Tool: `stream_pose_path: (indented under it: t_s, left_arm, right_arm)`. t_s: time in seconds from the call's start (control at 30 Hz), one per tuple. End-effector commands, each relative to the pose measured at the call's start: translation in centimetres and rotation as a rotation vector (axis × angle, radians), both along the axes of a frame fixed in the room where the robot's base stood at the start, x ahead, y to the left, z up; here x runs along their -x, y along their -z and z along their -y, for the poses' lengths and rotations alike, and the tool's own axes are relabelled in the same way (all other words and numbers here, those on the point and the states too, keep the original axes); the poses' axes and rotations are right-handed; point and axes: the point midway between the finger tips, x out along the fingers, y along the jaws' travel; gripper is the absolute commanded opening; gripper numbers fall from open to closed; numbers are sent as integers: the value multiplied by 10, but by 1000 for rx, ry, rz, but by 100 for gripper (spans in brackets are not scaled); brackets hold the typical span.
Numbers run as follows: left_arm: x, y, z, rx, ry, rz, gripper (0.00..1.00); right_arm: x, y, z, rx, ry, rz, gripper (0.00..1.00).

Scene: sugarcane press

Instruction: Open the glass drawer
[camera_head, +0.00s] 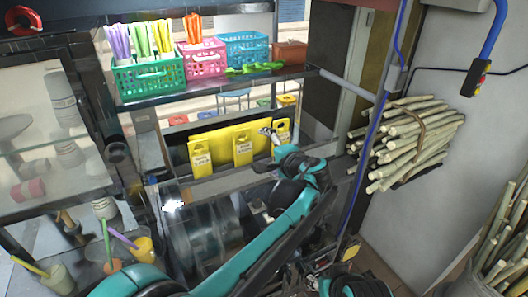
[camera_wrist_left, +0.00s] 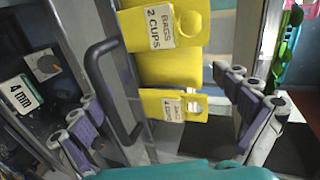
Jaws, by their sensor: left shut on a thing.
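A glass panel (camera_head: 195,232) with bright reflections stands below the yellow tags in the head view, behind my left arm; I take it for the drawer front. In the left wrist view a dark bar handle (camera_wrist_left: 97,75) stands on a grey frame. My left gripper (camera_head: 268,133) is beside the yellow tags in the head view. In the left wrist view its purple-padded fingers (camera_wrist_left: 170,115) stand on either side, spread, with the handle next to the left finger. My right gripper is not visible.
Yellow bag tags (camera_head: 243,149) hang close to my left gripper. Above is a shelf with a green basket (camera_head: 150,80), a pink basket (camera_head: 203,60) and a blue basket (camera_head: 242,50). Sugarcane stalks (camera_head: 415,145) are stacked on the right. Cups (camera_head: 59,279) stand lower left.

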Motion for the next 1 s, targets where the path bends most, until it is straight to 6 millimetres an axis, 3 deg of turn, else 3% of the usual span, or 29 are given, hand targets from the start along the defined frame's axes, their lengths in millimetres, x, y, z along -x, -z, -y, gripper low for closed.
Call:
stream_pose_path:
  t_s: [0.03,0.13,0.47,0.63,0.67,0.73,1.0]
  left_arm:
    - [1,-10,4,3,9,7,76]
    - [3,-10,5,3,9,7,64]
    - [23,-15,13,1,11,8,57]
    - [34,-18,18,0,11,7,64]
    - [36,-19,18,0,10,7,58]
    - [41,-18,19,1,8,6,30]
    - [58,-19,25,1,3,3,30]
  right_arm:
    - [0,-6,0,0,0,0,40]
    - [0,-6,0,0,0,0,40]
    - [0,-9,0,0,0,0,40]
    - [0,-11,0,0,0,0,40]
    - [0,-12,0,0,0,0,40]
    - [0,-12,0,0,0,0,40]
    - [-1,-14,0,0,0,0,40]
